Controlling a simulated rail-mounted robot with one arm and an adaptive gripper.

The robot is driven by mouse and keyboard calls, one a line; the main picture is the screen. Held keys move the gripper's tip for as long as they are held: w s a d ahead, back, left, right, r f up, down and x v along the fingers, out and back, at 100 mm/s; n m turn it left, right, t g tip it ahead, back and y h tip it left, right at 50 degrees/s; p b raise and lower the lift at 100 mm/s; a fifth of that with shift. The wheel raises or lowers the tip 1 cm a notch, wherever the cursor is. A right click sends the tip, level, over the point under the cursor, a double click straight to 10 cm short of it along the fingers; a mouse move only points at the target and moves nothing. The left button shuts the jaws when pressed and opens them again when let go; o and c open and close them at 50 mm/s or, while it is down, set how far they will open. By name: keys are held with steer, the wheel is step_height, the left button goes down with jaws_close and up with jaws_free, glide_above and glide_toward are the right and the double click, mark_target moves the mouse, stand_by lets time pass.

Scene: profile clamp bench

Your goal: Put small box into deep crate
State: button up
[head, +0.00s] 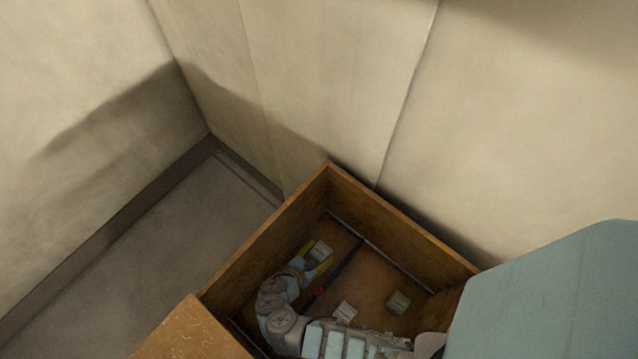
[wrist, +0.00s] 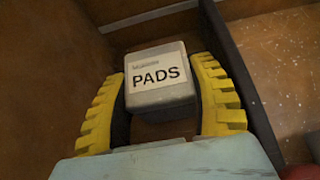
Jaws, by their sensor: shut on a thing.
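The small box, grey with a white label reading "PADS", is in the wrist view (wrist: 160,80) between the yellow fingers of my gripper (wrist: 162,95). The gripper is shut on it. In the head view the small box (head: 321,251) shows at the tip of my gripper (head: 319,262), inside the deep wooden crate (head: 250,242). The box is on the left side of a dark divider (head: 338,270). I cannot tell whether the box touches the crate floor.
Two other small boxes lie in the crate right of the divider, one nearer my arm (head: 345,312) and one farther right (head: 398,302). A red object (head: 319,291) is by the divider. Crate walls rise close around my gripper. Pale walls (head: 320,80) stand behind the crate.

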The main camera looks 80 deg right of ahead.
mark_target(314, 259)
steer(key=f+b, duration=0.2)
steer(key=shift+w+d+f+b, duration=0.2)
steer(key=shift+w+f+b, duration=0.1)
steer(key=shift+f+b, duration=0.65)
steer(key=shift+b, duration=0.1)
steer(key=shift+r, duration=0.1)
steer(key=o, duration=1.2)
